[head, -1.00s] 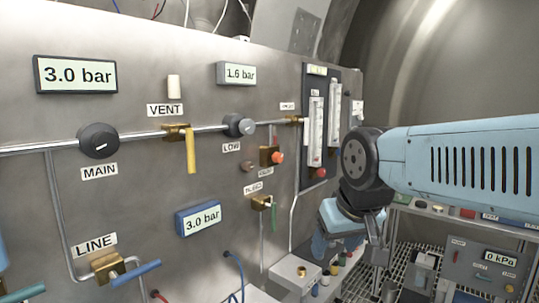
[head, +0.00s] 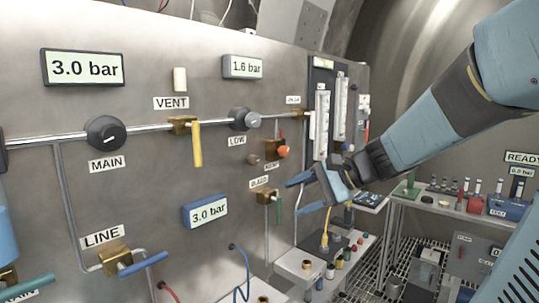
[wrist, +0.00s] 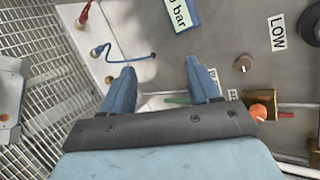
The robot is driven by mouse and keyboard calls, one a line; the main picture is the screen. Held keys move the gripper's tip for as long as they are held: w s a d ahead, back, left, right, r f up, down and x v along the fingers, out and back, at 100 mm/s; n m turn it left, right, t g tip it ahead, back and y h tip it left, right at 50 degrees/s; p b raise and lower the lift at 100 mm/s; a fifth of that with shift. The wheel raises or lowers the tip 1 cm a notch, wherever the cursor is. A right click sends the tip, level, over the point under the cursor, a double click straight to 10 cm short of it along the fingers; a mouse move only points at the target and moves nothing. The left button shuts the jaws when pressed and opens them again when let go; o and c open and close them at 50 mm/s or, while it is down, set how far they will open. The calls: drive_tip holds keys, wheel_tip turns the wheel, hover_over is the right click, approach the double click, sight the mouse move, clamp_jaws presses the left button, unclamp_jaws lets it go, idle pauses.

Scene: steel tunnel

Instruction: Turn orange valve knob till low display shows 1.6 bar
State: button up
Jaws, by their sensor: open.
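The orange valve knob (head: 284,152) sits on a brass body on the steel panel, right of the LOW label. It also shows in the wrist view (wrist: 258,112), right of the fingers. The low display (head: 242,67), above the black LOW knob (head: 244,118), reads 1.6 bar. My gripper (head: 297,198) is open and empty, its two blue fingers pointing left toward the panel. It is below and slightly right of the orange knob, apart from it. The gripper also shows in the wrist view (wrist: 160,67), with nothing between the fingers.
A green-handled valve (head: 278,207) is just left of my fingers. Flow tubes (head: 321,124) stand right of the orange knob. A yellow vent lever (head: 197,143) and blue line lever (head: 143,263) stick out from the panel. A white box (head: 300,265) with fittings sits below my gripper.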

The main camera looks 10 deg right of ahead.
drive_tip(key=w+d+r+m+t+y, duration=0.1)
drive_tip(key=w+d+r+m+t, duration=0.2)
drive_tip(key=w+d+m+t, duration=0.4)
drive_tip(key=m+t, duration=0.1)
drive_tip(key=m, duration=0.2)
approach(287, 154)
drive_tip(key=shift+h, duration=0.3)
drive_tip(key=x, duration=0.8)
drive_tip(key=shift+w+a+r, duration=0.2)
drive_tip(key=shift+a+r, duration=0.15)
drive_tip(key=shift+c, duration=0.2)
drive_tip(key=c, duration=1)
drive_tip(key=shift+f+m, duration=0.15)
drive_tip(key=shift+m, duration=0.75)
